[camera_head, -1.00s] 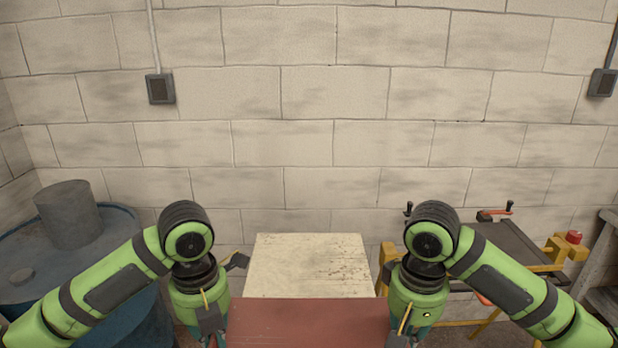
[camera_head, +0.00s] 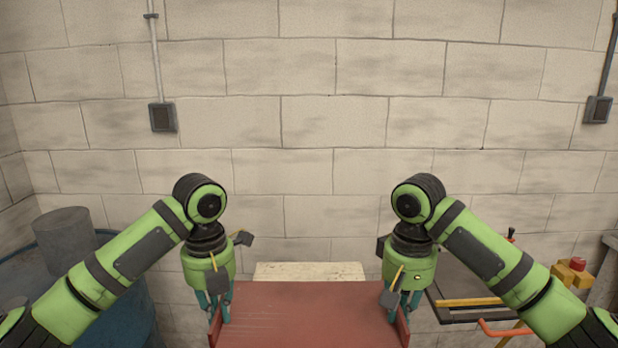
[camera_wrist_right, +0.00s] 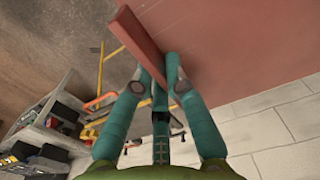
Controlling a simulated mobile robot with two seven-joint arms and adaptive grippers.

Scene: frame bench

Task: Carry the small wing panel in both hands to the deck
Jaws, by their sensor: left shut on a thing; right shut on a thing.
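The small wing panel (camera_head: 308,316) is a flat red-brown board with raised side edges. It spans between my two grippers at the bottom middle of the head view. My left gripper (camera_head: 219,308) is shut on its left edge. My right gripper (camera_head: 402,303) is shut on its right edge. In the right wrist view the teal fingers (camera_wrist_right: 158,78) straddle the panel's raised edge (camera_wrist_right: 143,43). A pale, worn flat surface (camera_head: 310,271), possibly the deck, shows just beyond the panel. The panel hides most of it.
A blue drum (camera_head: 30,275) with a grey can (camera_head: 65,238) on it stands at left. At right are a dark-topped yellow frame (camera_head: 470,302) and a red button on a yellow box (camera_head: 577,265). A block wall (camera_head: 310,120) closes the back.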

